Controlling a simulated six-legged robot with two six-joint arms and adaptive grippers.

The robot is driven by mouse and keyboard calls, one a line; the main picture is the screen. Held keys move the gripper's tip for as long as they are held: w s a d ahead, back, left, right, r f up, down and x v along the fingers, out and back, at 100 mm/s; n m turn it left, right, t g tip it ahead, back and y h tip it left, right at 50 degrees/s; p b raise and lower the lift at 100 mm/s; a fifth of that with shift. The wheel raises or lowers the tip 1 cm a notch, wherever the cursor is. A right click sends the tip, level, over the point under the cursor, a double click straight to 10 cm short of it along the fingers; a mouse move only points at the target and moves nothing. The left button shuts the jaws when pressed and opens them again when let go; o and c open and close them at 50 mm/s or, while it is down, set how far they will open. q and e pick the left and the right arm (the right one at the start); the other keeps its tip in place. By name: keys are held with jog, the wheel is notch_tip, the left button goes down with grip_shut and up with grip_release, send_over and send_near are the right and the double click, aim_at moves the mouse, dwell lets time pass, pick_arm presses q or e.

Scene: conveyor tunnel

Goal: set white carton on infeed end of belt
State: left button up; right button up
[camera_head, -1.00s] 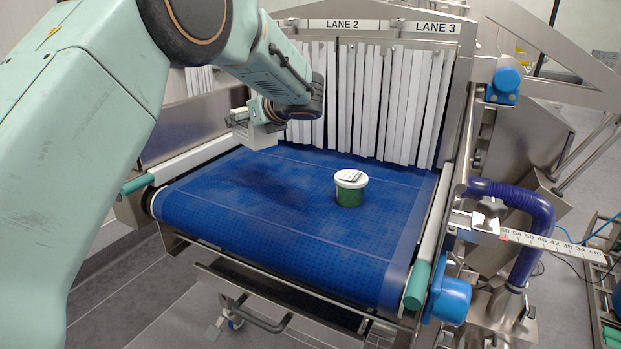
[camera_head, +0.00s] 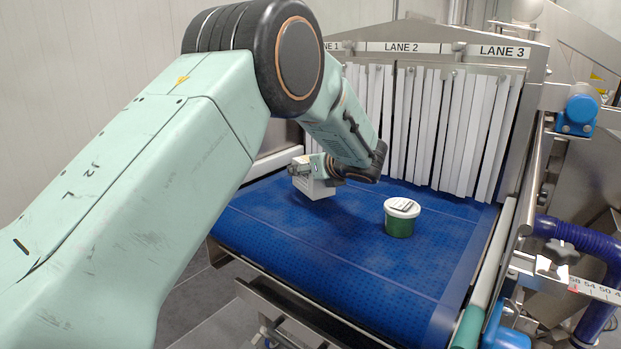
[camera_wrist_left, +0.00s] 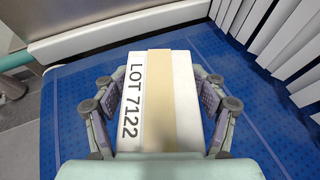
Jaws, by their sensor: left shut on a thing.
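A white carton (camera_head: 316,188) with a tan tape strip and the print LOT 7122 is in my left gripper (camera_head: 304,168). In the left wrist view the carton (camera_wrist_left: 182,75) sits between the two fingers of the gripper (camera_wrist_left: 160,88), which are shut on its sides. The blue belt (camera_head: 330,245) lies under it. The carton is over the belt's left part, near the rear. I cannot tell whether its base touches the belt. My right gripper is not in view.
A green tub with a white lid (camera_head: 401,217) stands on the belt, right of the carton. White strip curtains (camera_head: 440,130) hang behind, under the lane signs (camera_head: 402,47). The front of the belt is clear.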

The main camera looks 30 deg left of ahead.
aim_at(315, 190)
pick_arm(q)
jog(key=shift+s+a+f, duration=0.1)
jog(key=shift+a+f, duration=0.05)
jog(key=shift+f, duration=0.45)
jog(key=shift+s+a+f, duration=0.1)
jog(key=shift+a+f, duration=0.05)
jog(key=shift+f, duration=0.4)
jog(key=shift+w+f, duration=0.2)
jog(key=shift+w, duration=0.1)
jog(key=o, duration=1.3)
jog(key=shift+d, duration=0.1)
jog(key=o, duration=0.3)
jog(key=shift+s+d+r, duration=0.1)
jog(key=shift+r, duration=0.05)
jog(key=shift+o, duration=0.8)
jog(key=shift+a, duration=0.2)
jog(key=shift+d+r, duration=0.1)
jog(key=shift+d, duration=0.35)
jog(key=v, duration=1.1)
jog(key=shift+s+r, duration=0.15)
jog(key=shift+s, duration=0.05)
